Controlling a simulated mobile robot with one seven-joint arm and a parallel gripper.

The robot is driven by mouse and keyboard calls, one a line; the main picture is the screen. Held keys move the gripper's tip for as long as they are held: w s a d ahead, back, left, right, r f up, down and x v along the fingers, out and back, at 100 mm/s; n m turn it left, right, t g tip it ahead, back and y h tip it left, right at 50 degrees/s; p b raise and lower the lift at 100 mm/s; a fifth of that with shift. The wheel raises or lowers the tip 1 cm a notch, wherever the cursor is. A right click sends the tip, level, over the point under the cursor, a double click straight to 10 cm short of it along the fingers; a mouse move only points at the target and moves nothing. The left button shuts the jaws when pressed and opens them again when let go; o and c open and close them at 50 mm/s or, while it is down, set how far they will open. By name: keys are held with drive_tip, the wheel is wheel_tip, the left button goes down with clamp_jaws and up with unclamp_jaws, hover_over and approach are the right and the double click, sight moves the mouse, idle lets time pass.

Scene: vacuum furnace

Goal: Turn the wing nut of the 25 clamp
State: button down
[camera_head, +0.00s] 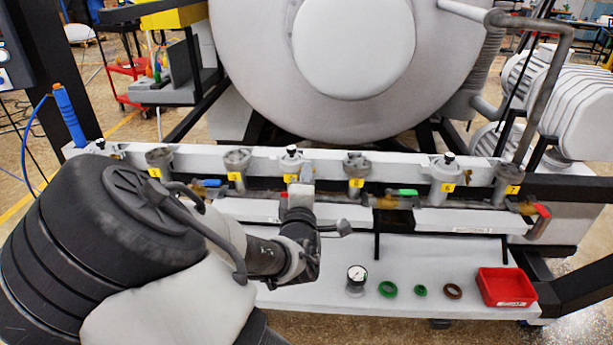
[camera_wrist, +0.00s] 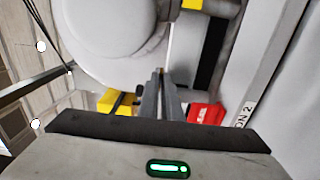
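My gripper (camera_head: 300,195) is at the middle of the pipe row in the head view, in front of the port with a yellow tag (camera_head: 290,178). In the wrist view its two grey fingers (camera_wrist: 161,85) are close together, with a thin dark gap between them. A small brownish bit shows at their tips, and I cannot tell what it is or whether it is gripped. I cannot make out the 25 clamp or its wing nut; my gripper and arm cover part of the pipe there.
Several tagged ports stand along the rail, with a green-handled valve (camera_head: 408,193) to the right and a blue-handled one (camera_head: 206,183) to the left. On the white shelf below are a gauge (camera_head: 356,278), green rings (camera_head: 387,289), a brown ring (camera_head: 453,291) and a red bin (camera_head: 507,286).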

drive_tip(key=m, duration=0.5)
drive_tip(key=shift+b, duration=0.3)
drive_tip(key=m+b, duration=0.2)
drive_tip(key=m, duration=0.2)
drive_tip(key=shift+f+m, duration=0.1)
drive_tip(key=shift+m, duration=0.2)
drive_tip(key=m+b, duration=0.3)
drive_tip(key=m, duration=0.1)
drive_tip(key=shift+m+b, duration=1.6)
drive_tip(key=shift+m, duration=0.4)
drive_tip(key=c, duration=1.9)
unclamp_jaws()
drive_tip(key=shift+c, duration=0.2)
